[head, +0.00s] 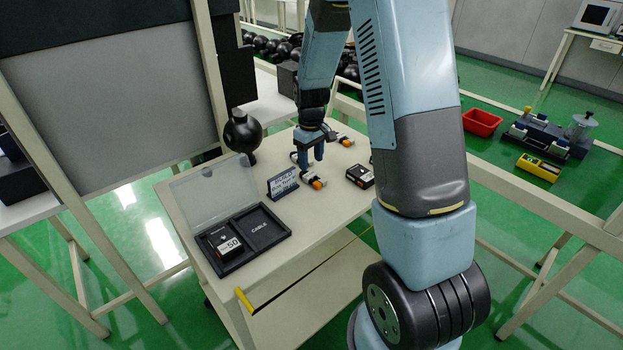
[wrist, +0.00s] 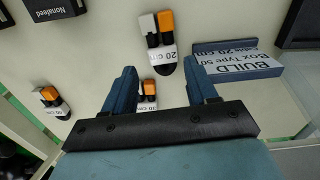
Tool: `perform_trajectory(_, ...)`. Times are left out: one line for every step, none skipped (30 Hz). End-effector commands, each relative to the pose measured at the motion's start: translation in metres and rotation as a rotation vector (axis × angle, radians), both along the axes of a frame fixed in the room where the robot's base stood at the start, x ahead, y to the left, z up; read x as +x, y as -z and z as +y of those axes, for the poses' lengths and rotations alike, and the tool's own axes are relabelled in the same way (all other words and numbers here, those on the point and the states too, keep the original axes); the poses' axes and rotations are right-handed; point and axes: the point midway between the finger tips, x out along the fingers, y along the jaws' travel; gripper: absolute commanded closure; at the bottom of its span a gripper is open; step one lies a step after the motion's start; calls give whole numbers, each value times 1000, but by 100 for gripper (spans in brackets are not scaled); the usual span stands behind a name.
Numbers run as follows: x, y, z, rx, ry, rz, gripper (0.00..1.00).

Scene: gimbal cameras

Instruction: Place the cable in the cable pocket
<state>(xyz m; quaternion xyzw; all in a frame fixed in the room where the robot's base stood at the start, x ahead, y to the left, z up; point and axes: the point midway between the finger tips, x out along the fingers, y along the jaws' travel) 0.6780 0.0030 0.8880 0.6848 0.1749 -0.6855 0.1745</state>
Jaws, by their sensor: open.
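My gripper (head: 308,152) points down over the table, open and empty. In the wrist view its blue fingers (wrist: 162,85) stand apart, with a cable (wrist: 148,92) visible between them; its label is partly hidden. A cable with orange and white ends, labelled 20 cm (wrist: 162,42), lies just beyond the fingertips; it also shows in the head view (head: 315,183). Another cable (wrist: 50,101) lies to the left of the fingers. The cable pocket (head: 259,227), marked CABLE, is the bare right compartment of the open black case.
The case's left compartment holds a box marked 50 (head: 228,243). A sign (wrist: 238,62) reading BUILD, Box Type 50, Cable 20 cm stands between the case and cables. Another black box (head: 360,176) lies at right. A dark sphere (head: 242,133) stands at the table's left edge.

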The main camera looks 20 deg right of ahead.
Motion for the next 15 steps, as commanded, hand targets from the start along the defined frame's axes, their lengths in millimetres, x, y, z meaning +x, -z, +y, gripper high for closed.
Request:
perform_trajectory(0,2,0,0,0,1,43)
perform_trajectory(0,3,0,0,0,1,43)
perform_trajectory(-1,5,0,0,0,1,43)
perform_trajectory(-1,7,0,0,0,1,43)
perform_trajectory(-1,10,0,0,0,1,43)
perform_trajectory(-2,15,1,0,-1,2,43)
perform_trajectory(-3,20,1,-1,-1,4,43)
perform_trajectory(-3,24,1,-1,-1,4,43)
perform_trajectory(-3,30,2,-1,-1,3,43)
perform_trajectory(-4,34,2,-1,0,3,43)
perform_trajectory(-4,38,2,-1,1,3,43)
perform_trajectory(-3,43,2,0,1,2,43)
perform_trajectory(-3,45,2,0,2,1,43)
perform_trajectory(-3,48,2,0,2,2,43)
perform_trajectory(-3,51,2,0,2,1,43)
